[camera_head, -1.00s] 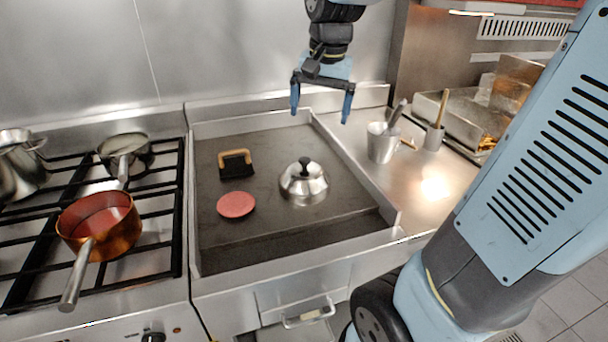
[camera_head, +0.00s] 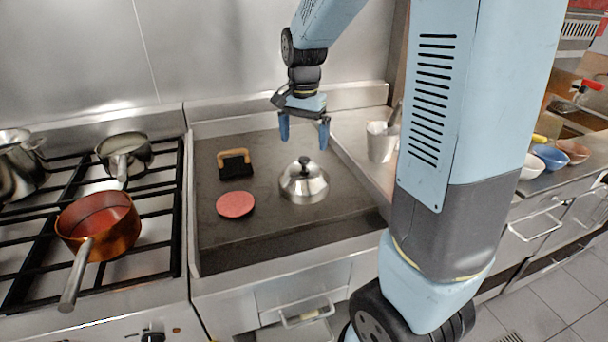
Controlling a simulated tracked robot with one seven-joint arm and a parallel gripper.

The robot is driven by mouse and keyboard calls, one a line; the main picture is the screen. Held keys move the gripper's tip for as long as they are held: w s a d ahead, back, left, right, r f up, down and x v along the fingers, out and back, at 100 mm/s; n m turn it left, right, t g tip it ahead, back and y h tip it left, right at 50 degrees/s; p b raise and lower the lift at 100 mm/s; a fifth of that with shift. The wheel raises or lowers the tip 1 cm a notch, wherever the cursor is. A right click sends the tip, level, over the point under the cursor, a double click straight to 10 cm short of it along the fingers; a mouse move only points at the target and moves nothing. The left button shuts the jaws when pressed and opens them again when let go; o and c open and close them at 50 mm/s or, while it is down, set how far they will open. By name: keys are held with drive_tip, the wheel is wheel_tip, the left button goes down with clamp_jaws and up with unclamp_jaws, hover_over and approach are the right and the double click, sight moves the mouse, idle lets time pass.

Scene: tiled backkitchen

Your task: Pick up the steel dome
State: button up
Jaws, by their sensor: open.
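The steel dome (camera_head: 304,186) is a shiny round cover with a black knob (camera_head: 304,162) on top. It sits on the dark flat griddle (camera_head: 250,236), right of the middle. My gripper (camera_head: 304,143) points down just above the dome, with its two blue fingers apart and nothing between them. In the picture the knob lies a little below the fingertips. The fingers do not appear to touch it, though the exact height gap is hard to tell.
A pink round patty (camera_head: 235,205) and a black press with a wooden handle (camera_head: 235,165) lie left of the dome. A raised steel rim edges the griddle. A steel container (camera_head: 381,142) stands to the right. A copper pan (camera_head: 98,226) sits on the left stove.

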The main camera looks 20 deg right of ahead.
sight(304, 158)
drive_tip(key=shift+f, duration=3.55)
drive_tip(key=shift+c, duration=0.2)
